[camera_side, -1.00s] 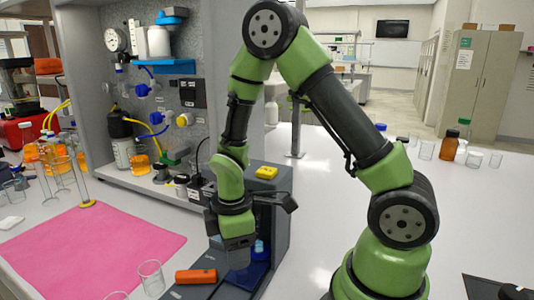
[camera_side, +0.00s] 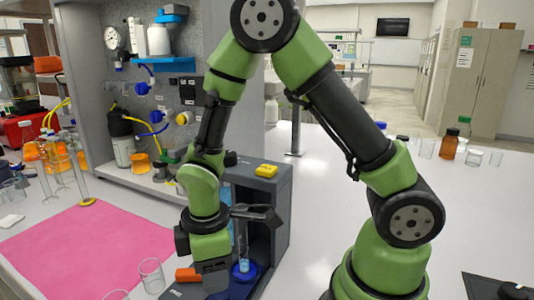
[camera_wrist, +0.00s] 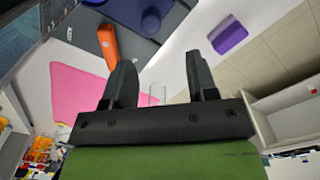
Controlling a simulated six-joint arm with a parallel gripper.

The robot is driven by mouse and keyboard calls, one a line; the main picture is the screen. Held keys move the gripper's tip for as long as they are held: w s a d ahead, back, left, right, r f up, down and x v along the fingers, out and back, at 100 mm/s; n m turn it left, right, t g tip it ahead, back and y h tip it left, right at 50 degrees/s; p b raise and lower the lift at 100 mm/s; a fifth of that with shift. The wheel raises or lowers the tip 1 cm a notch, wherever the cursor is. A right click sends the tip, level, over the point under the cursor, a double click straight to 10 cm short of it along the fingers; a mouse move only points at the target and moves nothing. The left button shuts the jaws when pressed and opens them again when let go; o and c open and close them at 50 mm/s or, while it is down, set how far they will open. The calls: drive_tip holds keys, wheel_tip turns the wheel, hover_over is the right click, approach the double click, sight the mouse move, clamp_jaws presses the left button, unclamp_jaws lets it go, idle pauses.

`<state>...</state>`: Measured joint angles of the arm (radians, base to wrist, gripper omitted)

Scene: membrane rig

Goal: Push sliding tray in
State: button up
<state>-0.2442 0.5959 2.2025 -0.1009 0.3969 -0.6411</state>
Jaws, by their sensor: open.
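A dark grey box-shaped device (camera_side: 281,215) stands on the bench with its front open. The sliding tray (camera_side: 174,292) sticks out of its base toward the front left. An orange handle (camera_side: 187,274) sits at the tray's outer end; it also shows in the wrist view (camera_wrist: 108,45). A blue round holder (camera_side: 243,272) is on the tray, and a clear vessel with blue content (camera_side: 243,262) stands there. My gripper (camera_side: 214,278) is low in front of the device, just right of the handle in the side view, partly hiding the tray. In the wrist view its fingers (camera_wrist: 158,58) are apart and empty.
A pink mat (camera_side: 85,250) covers the bench at left. A glass beaker (camera_side: 151,275) stands left of the tray. The rig panel (camera_side: 160,90) with bottles and tubing stands behind. The bench at right is mostly clear.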

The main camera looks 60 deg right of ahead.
drive_tip(key=s+d+r+m+t+y, duration=0.1)
drive_tip(key=s+r+m+t, duration=0.2)
drive_tip(key=r, duration=0.7)
drive_tip(key=s+d+r+m+t, duration=0.2)
drive_tip(key=s+r+m, duration=0.3)
drive_tip(key=r+m, duration=0.3)
drive_tip(key=shift+d+r+t+y, duration=0.15)
drive_tip(key=shift+r+t+y, duration=0.35)
drive_tip(key=shift+r, duration=0.45)
drive_tip(key=m+g, duration=0.2)
drive_tip(key=g, duration=0.3)
hover_over(221, 295)
drive_tip(key=d, duration=0.2)
wheel_tip(221, 295, down, 7)
drive_tip(key=f+g, duration=0.1)
drive_tip(key=f, duration=0.6)
drive_tip(key=a+f+m+g, duration=0.1)
drive_tip(key=f+g, duration=0.1)
drive_tip(key=f, duration=0.4)
drive_tip(key=f+g, duration=0.2)
drive_tip(key=f, duration=0.5)
drive_tip(key=shift+w+a+f, duration=0.1)
drive_tip(key=shift+a+f, duration=0.2)
drive_tip(key=shift+a, duration=0.1)
